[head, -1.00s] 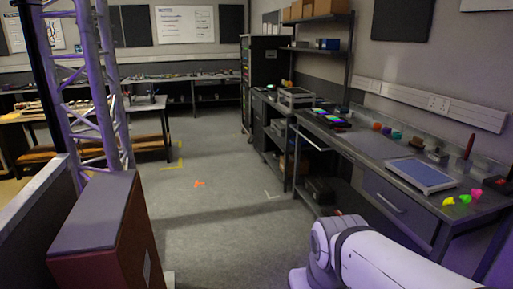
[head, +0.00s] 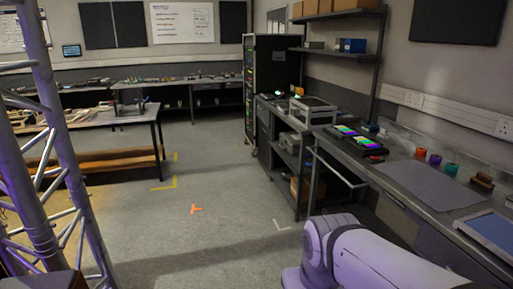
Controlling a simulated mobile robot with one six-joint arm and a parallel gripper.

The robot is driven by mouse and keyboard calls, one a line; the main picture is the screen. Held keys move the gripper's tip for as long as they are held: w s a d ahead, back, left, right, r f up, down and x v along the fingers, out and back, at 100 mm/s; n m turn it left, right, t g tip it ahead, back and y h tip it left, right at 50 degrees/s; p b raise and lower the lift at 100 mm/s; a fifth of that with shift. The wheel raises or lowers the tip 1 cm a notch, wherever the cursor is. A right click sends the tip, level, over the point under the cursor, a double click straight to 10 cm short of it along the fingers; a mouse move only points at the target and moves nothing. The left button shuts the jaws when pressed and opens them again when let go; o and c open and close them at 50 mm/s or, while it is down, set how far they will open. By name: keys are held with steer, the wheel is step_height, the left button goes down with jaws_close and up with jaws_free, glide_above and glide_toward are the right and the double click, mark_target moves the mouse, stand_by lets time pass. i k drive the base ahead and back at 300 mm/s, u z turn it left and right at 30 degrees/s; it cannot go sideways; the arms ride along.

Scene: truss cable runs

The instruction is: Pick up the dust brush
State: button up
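I cannot make out a dust brush for certain. A small brown object (head: 482,181) sits at the back of the right-hand workbench (head: 390,196), and it is too small to tell whether it is a brush. My white arm (head: 375,262) shows at the bottom right, in front of the bench. My gripper is outside the picture, so its state is hidden.
A grey mat (head: 430,185) and a blue-topped tray (head: 492,235) lie on the right bench near coloured rolls (head: 435,160). A truss (head: 45,150) stands close on the left. The floor (head: 205,165) between is clear, with tape marks.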

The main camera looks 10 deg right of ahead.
mark_target(482, 178)
steer(key=i, duration=2.15)
steer(key=z, duration=2.75)
steer(key=i, duration=1)
